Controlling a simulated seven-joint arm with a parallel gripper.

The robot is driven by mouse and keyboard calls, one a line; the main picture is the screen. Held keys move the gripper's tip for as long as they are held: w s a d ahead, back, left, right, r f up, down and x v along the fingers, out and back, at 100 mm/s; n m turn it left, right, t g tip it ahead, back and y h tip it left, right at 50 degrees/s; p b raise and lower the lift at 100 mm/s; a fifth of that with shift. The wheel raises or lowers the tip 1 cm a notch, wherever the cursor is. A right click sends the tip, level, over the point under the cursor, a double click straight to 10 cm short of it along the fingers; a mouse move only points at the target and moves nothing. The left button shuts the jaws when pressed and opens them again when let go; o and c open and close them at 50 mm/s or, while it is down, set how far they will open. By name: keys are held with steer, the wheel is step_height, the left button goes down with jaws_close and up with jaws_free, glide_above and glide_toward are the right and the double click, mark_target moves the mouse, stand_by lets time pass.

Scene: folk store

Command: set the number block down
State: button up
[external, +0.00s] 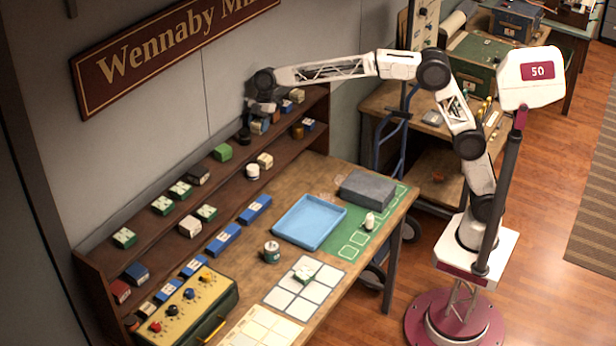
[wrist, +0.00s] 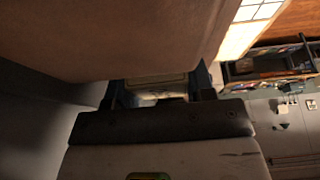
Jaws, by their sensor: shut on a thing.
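My gripper (external: 260,122) is at the right part of the upper shelf, by the wall. In the wrist view its two dark blue-grey fingers (wrist: 158,88) are shut on a pale block (wrist: 155,79), which I take as the number block. Only a narrow strip of the block shows, and no number is readable. In the external view the wrist and fingers mostly cover it. I cannot tell whether the block touches the shelf.
The two-level brown shelf (external: 215,172) holds several blocks and small jars, some close to my gripper. On the table below are a blue tray (external: 310,222), a grey box (external: 367,189), a white grid sheet (external: 322,294) with a block on it, and a yellow knob panel (external: 190,312).

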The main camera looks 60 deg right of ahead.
mark_target(258, 123)
steer(key=shift+r, duration=0.15)
steer(key=shift+r, duration=1.55)
steer(key=shift+s+d+r, duration=0.1)
steer(key=shift+s+r, duration=0.05)
steer(key=s+d+r, duration=0.1)
steer(key=s+d, duration=0.6)
steer(key=s, duration=0.6)
steer(key=shift+s+d+r, duration=0.2)
steer(key=shift+s, duration=0.2)
